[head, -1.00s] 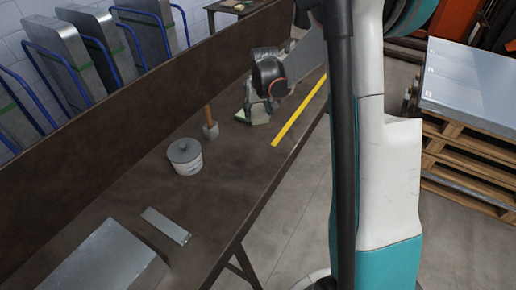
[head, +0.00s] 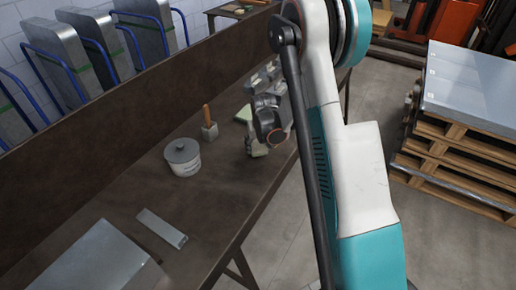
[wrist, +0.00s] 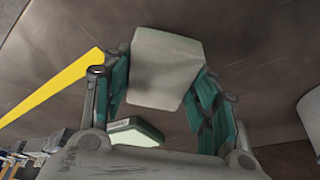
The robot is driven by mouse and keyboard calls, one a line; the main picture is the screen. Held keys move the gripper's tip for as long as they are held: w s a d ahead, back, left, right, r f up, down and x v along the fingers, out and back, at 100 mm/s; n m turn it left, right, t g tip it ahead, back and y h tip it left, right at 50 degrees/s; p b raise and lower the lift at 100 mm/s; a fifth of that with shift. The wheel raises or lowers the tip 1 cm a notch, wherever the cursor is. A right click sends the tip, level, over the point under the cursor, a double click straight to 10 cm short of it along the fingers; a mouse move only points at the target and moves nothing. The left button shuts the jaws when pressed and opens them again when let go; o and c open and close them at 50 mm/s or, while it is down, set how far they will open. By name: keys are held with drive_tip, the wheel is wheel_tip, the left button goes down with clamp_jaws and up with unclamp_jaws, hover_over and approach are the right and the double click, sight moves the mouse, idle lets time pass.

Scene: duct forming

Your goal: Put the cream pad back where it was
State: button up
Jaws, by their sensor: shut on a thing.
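The cream pad (wrist: 168,68) is a pale, flat-faced piece between the teal-lined fingers of my gripper (wrist: 165,90) in the wrist view. In the head view my gripper (head: 257,148) is low over the middle of the brown bench, and only a small pale part of the pad shows by the fingertips. My gripper is shut on the pad. I cannot tell whether the pad touches the bench. A pale green pad (head: 243,114) lies on the bench behind the gripper; a pale green piece with a dark edge also shows in the wrist view (wrist: 137,132).
A lidded grey pot (head: 184,160) and a wooden-handled tool (head: 209,125) stand left of my gripper. A metal strip (head: 162,228) and a metal sheet (head: 90,265) lie nearer. A yellow strip (wrist: 50,90) lies on the bench. Bench space right of the pot is clear.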

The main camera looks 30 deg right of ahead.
drive_tip(key=shift+f, duration=0.65)
drive_tip(key=shift+f, duration=0.1)
drive_tip(key=o, duration=1.2)
drive_tip(key=s+a+r+t+p, duration=0.1)
drive_tip(key=s+a+r, duration=0.25)
drive_tip(key=r, duration=0.75)
drive_tip(key=s+a+r+p, duration=0.2)
drive_tip(key=s+r, duration=0.3)
drive_tip(key=r, duration=0.7)
drive_tip(key=s+a+r+t, duration=0.1)
drive_tip(key=s+a+r, duration=0.1)
drive_tip(key=s, duration=0.5)
drive_tip(key=s+a+r+n+t, duration=0.1)
drive_tip(key=s+a+r, duration=0.2)
drive_tip(key=s, duration=0.5)
drive_tip(key=s+a+r+n, duration=0.1)
drive_tip(key=s+a+r, duration=0.2)
drive_tip(key=s, duration=0.5)
drive_tip(key=shift+a+r+t+y, duration=0.15)
drive_tip(key=shift+r+t+y, duration=0.2)
drive_tip(key=shift+r, duration=0.5)
